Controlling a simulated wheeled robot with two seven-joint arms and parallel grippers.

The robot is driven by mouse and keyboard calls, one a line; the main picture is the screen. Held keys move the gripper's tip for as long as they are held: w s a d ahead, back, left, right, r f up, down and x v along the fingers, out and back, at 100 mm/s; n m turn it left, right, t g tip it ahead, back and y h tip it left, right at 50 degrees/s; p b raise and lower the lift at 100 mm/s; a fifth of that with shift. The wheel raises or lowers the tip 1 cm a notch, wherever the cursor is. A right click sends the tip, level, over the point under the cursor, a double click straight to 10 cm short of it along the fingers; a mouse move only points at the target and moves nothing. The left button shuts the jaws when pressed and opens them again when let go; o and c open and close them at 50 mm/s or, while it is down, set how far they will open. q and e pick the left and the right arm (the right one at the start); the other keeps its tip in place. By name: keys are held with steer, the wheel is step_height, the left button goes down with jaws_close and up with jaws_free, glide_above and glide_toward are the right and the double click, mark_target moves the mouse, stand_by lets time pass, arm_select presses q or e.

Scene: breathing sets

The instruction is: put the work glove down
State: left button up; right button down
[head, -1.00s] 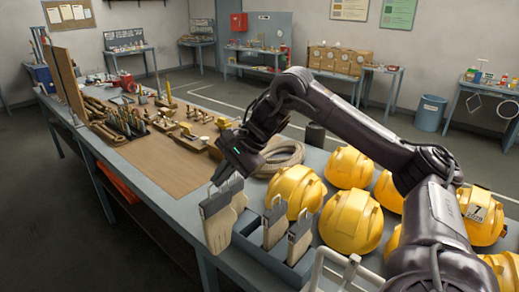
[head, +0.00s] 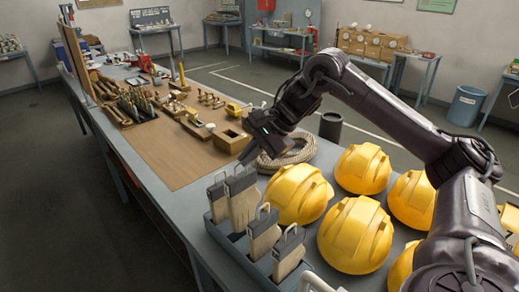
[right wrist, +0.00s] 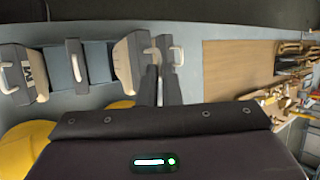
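Several work gloves, tan with dark grey cuffs and loop handles, stand in a row at a blue-grey rack (head: 248,262) on the bench's near edge. My right gripper (head: 243,160) is at the top of one work glove (head: 241,200), which stands higher than its neighbours; it appears shut on the handle. Whether this glove's lower end is inside a slot is hidden by the rack and other gloves. Neighbouring gloves are at its left (head: 217,204) and right (head: 263,236). The right wrist view shows a glove marked M (right wrist: 22,75) at the left. My left gripper is out of view.
Yellow helmets (head: 355,234) fill the bench right of the rack.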

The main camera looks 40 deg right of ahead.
mark_target(246, 182)
step_height(246, 182, down, 5)
steer(key=b, duration=0.5)
steer(key=shift+a+f, duration=0.15)
steer(key=shift+a+f+b, duration=0.15)
steer(key=shift+f+b, duration=0.5)
steer(key=shift+f+b, duration=0.35)
steer(key=shift+f, duration=0.15)
steer(key=c, duration=2.1)
jaws_free()
steer(key=o, duration=0.6)
steer(key=shift+c, duration=0.2)
